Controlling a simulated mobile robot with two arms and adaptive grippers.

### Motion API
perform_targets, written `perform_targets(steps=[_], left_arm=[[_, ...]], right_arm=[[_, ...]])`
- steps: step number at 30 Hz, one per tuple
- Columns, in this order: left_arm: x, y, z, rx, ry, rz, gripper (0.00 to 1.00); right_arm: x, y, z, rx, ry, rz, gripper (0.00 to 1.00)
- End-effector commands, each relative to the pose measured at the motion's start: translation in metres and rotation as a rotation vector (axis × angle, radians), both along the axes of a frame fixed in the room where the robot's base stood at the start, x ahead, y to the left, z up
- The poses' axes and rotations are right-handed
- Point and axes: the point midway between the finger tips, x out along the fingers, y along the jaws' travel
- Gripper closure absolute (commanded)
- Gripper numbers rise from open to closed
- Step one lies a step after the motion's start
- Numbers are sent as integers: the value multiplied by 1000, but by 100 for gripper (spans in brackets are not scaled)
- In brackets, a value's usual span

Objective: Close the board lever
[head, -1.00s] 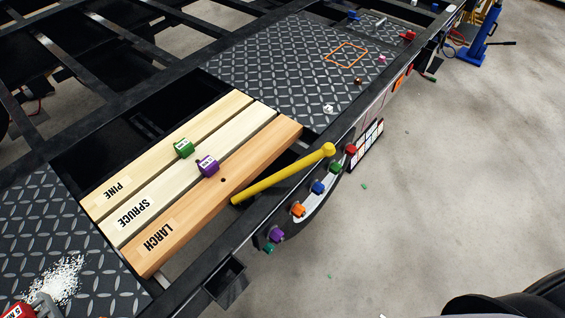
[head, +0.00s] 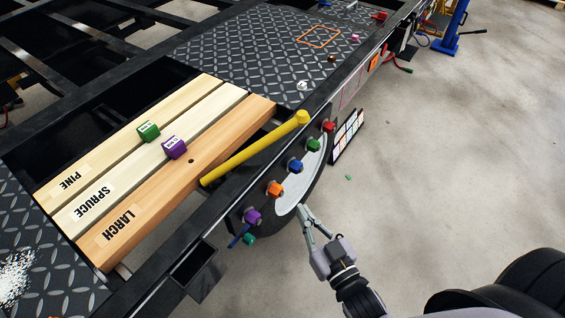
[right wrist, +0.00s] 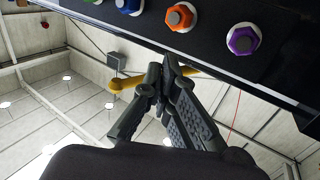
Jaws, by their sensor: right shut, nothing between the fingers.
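The yellow board lever (head: 255,150) lies slanted beside the orange-brown LARCH board (head: 180,185) in the head view, its rounded end at the upper right over the frame's side rail. It also shows in the right wrist view (right wrist: 125,82), behind my fingers and below the dark rail. My right gripper (head: 303,212) is shut and empty. It is outside the frame, just right of the plate with coloured nuts and apart from the lever's end in the head view. My left gripper is not in view.
Several coloured nuts, such as the blue one (head: 295,166), stick out along the side plate (head: 317,160). A green block (head: 149,131) and a purple block (head: 174,148) sit on the boards. A chequered panel (head: 348,135) leans by the rail. The floor at right is mostly clear.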

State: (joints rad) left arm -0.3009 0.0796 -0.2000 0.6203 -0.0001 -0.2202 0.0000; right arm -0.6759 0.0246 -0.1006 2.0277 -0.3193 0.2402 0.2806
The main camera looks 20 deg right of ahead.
Motion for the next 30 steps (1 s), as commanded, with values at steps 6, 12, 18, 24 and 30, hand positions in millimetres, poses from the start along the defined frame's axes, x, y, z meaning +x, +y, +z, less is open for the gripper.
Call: perform_targets(steps=[6, 12, 18, 24, 30], left_arm=[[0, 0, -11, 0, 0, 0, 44], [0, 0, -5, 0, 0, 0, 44], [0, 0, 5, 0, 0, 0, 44], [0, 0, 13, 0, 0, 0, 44], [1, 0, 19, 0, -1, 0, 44]], right_arm=[[-5, -2, 66, 15, -158, 3, 100], [13, 0, 76, 16, -171, 4, 100], [53, 8, 85, 17, -171, 5, 100], [94, 15, 92, 16, -169, 4, 100], [120, 19, 95, 16, -166, 4, 100]])
